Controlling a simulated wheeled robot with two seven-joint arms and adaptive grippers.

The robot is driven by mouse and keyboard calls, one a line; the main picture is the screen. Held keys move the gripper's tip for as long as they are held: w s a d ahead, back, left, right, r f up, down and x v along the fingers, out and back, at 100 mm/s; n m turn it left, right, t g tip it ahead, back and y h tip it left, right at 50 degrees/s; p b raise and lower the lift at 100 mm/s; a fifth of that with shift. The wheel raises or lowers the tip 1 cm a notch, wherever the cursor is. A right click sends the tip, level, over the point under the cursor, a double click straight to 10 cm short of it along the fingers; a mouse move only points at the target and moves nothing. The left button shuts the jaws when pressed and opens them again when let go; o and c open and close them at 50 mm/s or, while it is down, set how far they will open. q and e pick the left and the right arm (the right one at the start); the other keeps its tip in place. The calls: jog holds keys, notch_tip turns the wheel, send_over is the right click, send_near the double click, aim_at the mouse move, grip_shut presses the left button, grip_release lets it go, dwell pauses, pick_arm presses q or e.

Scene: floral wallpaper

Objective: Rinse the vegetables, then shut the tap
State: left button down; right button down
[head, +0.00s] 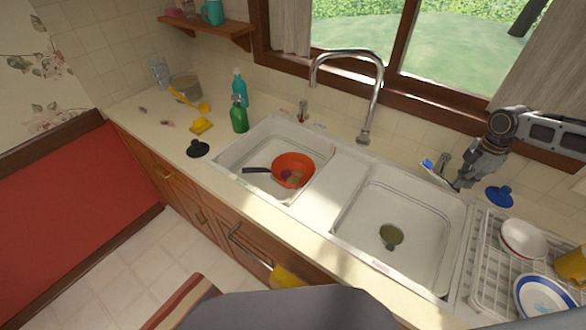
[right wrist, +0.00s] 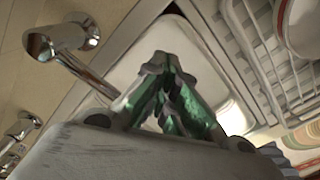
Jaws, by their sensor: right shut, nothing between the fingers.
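No water stream shows. My right gripper (head: 462,183) is at the back right of the right basin, close to a chrome tap handle (head: 442,160). In the right wrist view my right gripper's green fingers (right wrist: 160,62) are together and empty, beside the chrome handle (right wrist: 65,38). My left gripper is out of view.
The right basin (head: 375,220) holds only its drain. A dish rack (head: 483,265) with bowls and a plate stands on the right, near a blue stopper (head: 499,196). Green bottles (head: 239,115) and a black stopper (head: 198,148) are on the left counter.

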jog(key=shift+s+f, duration=0.2)
dwell(0.4)
jog(key=shift+s+d+r+p, duration=0.1)
jog(key=shift+s+d+p, duration=0.3)
jog(key=shift+d+p, duration=0.25)
jog(key=shift+s+d+r+p, duration=0.1)
jog(key=shift+s+d+p, duration=0.3)
jog(key=shift+d+p, duration=0.2)
jog(key=shift+a+r, duration=0.1)
notch_tip(320, 180, up, 7)
jog(key=p, duration=0.5)
dwell(0.5)
dwell(0.6)
